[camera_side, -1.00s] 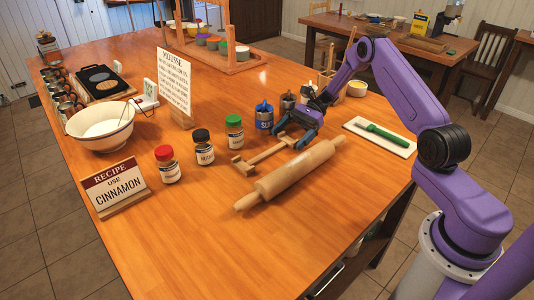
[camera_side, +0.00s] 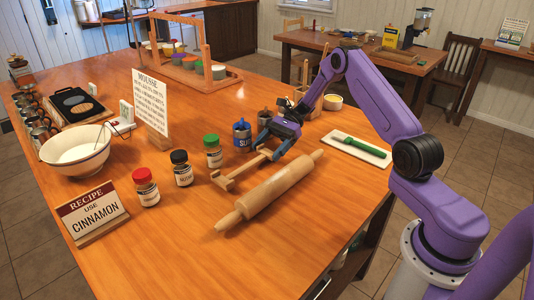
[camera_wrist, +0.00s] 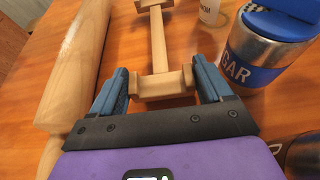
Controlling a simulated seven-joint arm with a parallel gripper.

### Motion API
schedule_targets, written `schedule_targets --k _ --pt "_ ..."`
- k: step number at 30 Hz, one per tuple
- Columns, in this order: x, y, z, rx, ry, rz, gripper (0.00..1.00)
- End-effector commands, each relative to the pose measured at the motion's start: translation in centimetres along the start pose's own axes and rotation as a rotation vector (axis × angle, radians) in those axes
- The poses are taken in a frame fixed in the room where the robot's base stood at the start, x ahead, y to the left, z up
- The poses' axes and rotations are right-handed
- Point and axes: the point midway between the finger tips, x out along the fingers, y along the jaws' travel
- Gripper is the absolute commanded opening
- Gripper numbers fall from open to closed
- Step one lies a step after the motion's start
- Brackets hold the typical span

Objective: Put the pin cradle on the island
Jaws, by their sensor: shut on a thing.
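The pin cradle (camera_side: 240,170) is a pale wooden stand, a long bar with a notched block at each end. It appears to rest on the wooden island (camera_side: 180,235), between the rolling pin and the spice jars. My gripper (camera_side: 270,149) is at its far end. In the wrist view my gripper (camera_wrist: 160,82) has its blue fingers on either side of the near end block of the cradle (camera_wrist: 158,42), shut on it. The bar runs away from my gripper to the other block.
The rolling pin (camera_side: 268,191) lies close alongside the cradle. A blue sugar tin (camera_side: 242,135) and several spice jars, one green-lidded (camera_side: 212,152), stand on the other side. A recipe sign (camera_side: 90,212) and a bowl (camera_side: 76,150) are at left. The island's front is clear.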

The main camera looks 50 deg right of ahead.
Motion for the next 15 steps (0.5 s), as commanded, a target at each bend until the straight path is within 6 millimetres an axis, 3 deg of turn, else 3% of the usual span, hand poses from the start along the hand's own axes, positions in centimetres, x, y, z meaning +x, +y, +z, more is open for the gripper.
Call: schedule_targets --k 5,15 --pt "-1.1 1.3 3.0 -0.001 -0.002 -0.001 0.35" --pt "-2.5 6.9 8.1 0.001 -0.002 -0.001 0.35"
